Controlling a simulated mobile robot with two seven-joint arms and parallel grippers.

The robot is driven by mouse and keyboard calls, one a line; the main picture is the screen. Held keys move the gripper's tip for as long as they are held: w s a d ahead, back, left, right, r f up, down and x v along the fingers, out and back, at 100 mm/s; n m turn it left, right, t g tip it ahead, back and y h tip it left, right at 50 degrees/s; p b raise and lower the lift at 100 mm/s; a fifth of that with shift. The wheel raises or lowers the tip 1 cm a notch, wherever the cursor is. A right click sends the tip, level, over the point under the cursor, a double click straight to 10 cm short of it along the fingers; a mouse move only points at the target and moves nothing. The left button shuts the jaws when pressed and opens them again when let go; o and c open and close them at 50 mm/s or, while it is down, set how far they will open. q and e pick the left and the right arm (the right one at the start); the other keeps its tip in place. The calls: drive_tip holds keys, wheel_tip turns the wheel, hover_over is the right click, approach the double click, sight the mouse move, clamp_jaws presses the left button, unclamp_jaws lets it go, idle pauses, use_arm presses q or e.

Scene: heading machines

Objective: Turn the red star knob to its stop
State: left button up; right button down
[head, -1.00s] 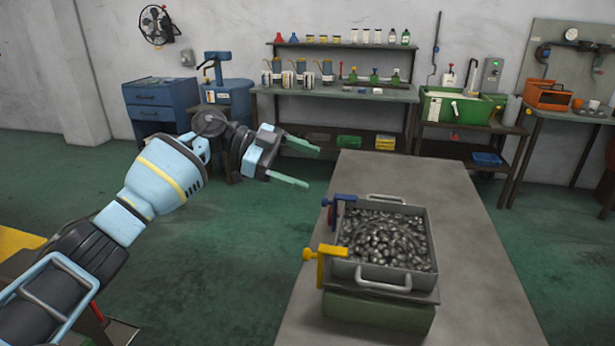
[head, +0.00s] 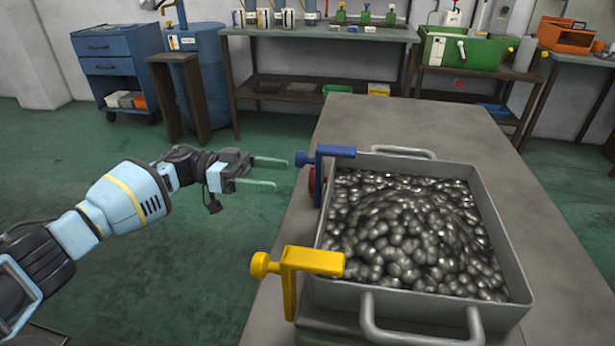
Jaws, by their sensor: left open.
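A small red part (head: 311,180), which looks like the red star knob, shows at the left side of the metal tray (head: 505,235), just behind the blue clamp (head: 335,151). The clamp hides much of it, and its star shape is not clear. My left gripper (head: 282,173) is open and empty. Its two pale green fingers point right, toward the blue clamp and the red part. In the picture a small gap lies between the fingertips and the red part; they look apart. My right gripper is not in view.
A yellow clamp (head: 313,262) sits on the tray's near left corner, its knob sticking out left. The tray is full of shiny metal pieces (head: 410,230) and stands on a grey table (head: 375,118). Green floor (head: 200,290) is free left of the table. Benches stand behind.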

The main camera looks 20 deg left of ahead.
use_arm(q)
drive_tip(key=shift+x, duration=3.95)
drive_tip(key=shift+s+r, duration=0.1)
drive_tip(key=shift+s, duration=0.05)
drive_tip(key=shift+c, duration=0.3)
drive_tip(key=c, duration=0.9)
drive_tip(key=shift+m+p, duration=0.35)
drive_tip(key=shift+m, duration=0.05)
drive_tip(key=shift+m+p, duration=0.3)
drive_tip(key=shift+m, duration=2.8)
